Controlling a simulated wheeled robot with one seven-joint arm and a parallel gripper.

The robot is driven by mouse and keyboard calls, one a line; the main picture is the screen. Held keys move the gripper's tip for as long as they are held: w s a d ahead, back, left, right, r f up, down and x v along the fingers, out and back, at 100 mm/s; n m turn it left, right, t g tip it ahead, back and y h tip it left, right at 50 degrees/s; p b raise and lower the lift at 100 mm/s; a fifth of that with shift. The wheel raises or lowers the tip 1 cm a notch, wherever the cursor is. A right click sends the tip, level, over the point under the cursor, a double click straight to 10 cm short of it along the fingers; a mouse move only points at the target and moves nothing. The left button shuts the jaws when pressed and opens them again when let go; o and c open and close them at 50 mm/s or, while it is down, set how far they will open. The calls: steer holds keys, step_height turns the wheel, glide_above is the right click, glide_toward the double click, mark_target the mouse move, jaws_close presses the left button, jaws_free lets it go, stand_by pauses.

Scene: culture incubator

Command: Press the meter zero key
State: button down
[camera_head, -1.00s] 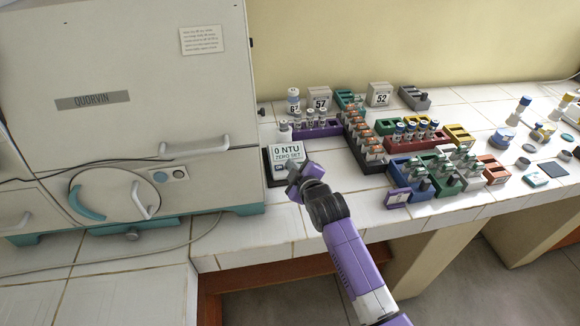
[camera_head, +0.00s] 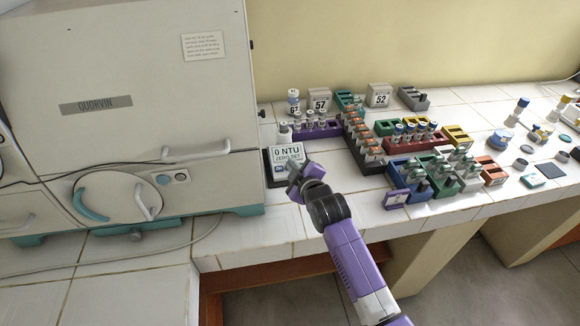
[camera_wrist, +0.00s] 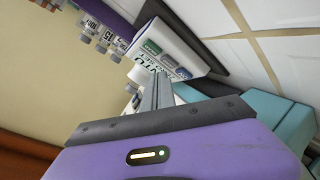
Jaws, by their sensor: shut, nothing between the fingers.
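The meter (camera_head: 287,153) is a small white unit with a sloped face on a dark base, at the counter's front left beside the incubator. Its display reads "0 NTU" and "ZERO SET". My gripper (camera_head: 294,184) is at the meter's front right edge. In the wrist view, my closed fingers (camera_wrist: 161,78) point at the face's near side, by the printed text. I cannot tell whether the tips touch it.
The large cream incubator (camera_head: 120,60) stands close on the left, with protruding handles and a teal base. A purple rack (camera_head: 318,131) of vials stands behind the meter. Several coloured racks fill the counter to the right. Bare white tiles (camera_head: 320,170) lie right of the meter.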

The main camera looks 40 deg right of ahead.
steer(key=shift+r, duration=0.15)
steer(key=shift+s+a+r+p, duration=0.15)
steer(key=shift+s+r+p, duration=0.05)
steer(key=shift+r+p, duration=0.35)
steer(key=shift+s+a+r+p, duration=0.15)
steer(key=shift+r+p, duration=0.25)
steer(key=shift+p, duration=0.25)
steer(key=shift+s+a+r+p, duration=0.15)
steer(key=shift+s+r+p, duration=0.15)
steer(key=shift+r+p, duration=0.3)
steer(key=shift+s+a+r+p, duration=0.15)
steer(key=shift+s+r+p, duration=0.15)
steer(key=shift+r+p, duration=0.25)
